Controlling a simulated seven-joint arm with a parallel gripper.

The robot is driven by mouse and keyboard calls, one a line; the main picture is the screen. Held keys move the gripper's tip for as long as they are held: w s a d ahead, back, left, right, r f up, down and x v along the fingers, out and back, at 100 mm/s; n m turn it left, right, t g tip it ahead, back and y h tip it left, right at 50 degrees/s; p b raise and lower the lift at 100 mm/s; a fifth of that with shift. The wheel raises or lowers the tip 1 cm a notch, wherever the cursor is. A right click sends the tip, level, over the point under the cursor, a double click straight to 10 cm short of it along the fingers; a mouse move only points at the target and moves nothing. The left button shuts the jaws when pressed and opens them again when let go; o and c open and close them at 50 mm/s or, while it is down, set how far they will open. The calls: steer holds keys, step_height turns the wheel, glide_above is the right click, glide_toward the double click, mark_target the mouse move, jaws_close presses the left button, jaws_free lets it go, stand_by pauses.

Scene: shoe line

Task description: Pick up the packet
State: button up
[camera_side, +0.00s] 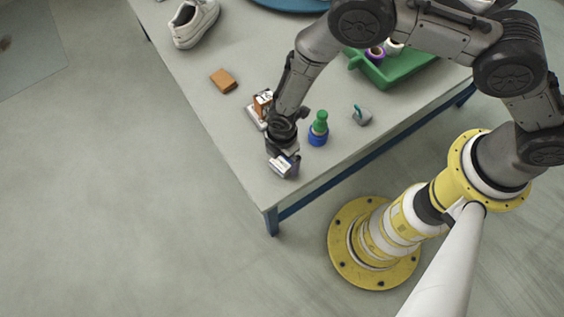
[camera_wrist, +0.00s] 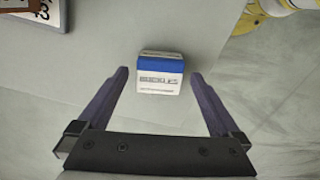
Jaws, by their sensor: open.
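The packet (camera_wrist: 160,76) is a small white box with a blue band and dark lettering on its near face. In the wrist view it sits between the tips of my gripper's two fingers (camera_wrist: 157,78), with a gap visible on each side. In the side view the packet (camera_side: 281,167) is near the table's front corner. My gripper (camera_side: 284,152) is directly at it and hides part of it. My gripper is open, and I cannot tell its exact height over the table.
Close by on the table (camera_side: 245,150) are an orange-and-white box (camera_side: 262,101), a green-and-blue bottle (camera_side: 319,130) and a small grey-teal item (camera_side: 362,116). Farther back are a brown block (camera_side: 223,81), a white shoe (camera_side: 194,23) and a green tray (camera_side: 398,75). The table edge is near.

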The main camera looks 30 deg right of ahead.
step_height(320, 180, down, 2)
steer(key=c, duration=1.4)
steer(key=shift+c, duration=0.3)
steer(key=shift+r, duration=0.15)
